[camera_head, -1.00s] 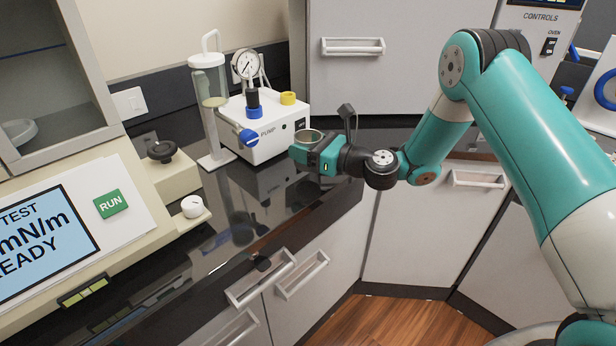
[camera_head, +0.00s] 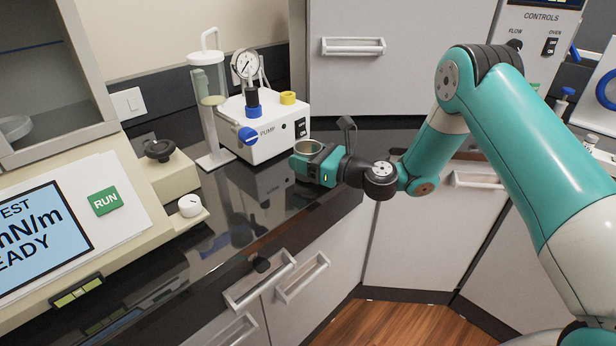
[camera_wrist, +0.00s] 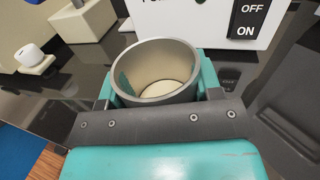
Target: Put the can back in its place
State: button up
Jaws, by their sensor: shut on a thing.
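The can (camera_head: 308,147) is an open-topped metal cup with a grey rim and a pale inside. My gripper (camera_head: 305,163) is shut around it and holds it upright over the dark glossy counter, in front of the pump box. In the wrist view the can (camera_wrist: 158,70) stands between the teal fingers, its mouth facing up and a pale bottom showing inside. I cannot tell whether the can's base touches the counter, as the gripper hides it.
The white pump box (camera_head: 270,133) with a gauge, blue and yellow knobs and a glass cylinder (camera_head: 209,85) stands behind. The tester with a RUN button (camera_head: 105,201) is at left. The black counter (camera_head: 235,215) between them is mostly bare. Drawers (camera_head: 265,280) lie below its edge.

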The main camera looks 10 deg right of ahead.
jog(key=shift+f, duration=0.25)
dwell(0.3)
jog(key=o, duration=1.1)
jog(key=shift+s+d+f+b, duration=0.3)
jog(key=shift+d+b, duration=0.05)
jog(key=shift+b, duration=0.8)
jog(key=b+v, duration=1.6)
jog(key=b, duration=0.7)
jog(key=shift+s+d+r, duration=0.15)
jog(key=shift+s+r, duration=0.05)
jog(key=shift+r, duration=0.05)
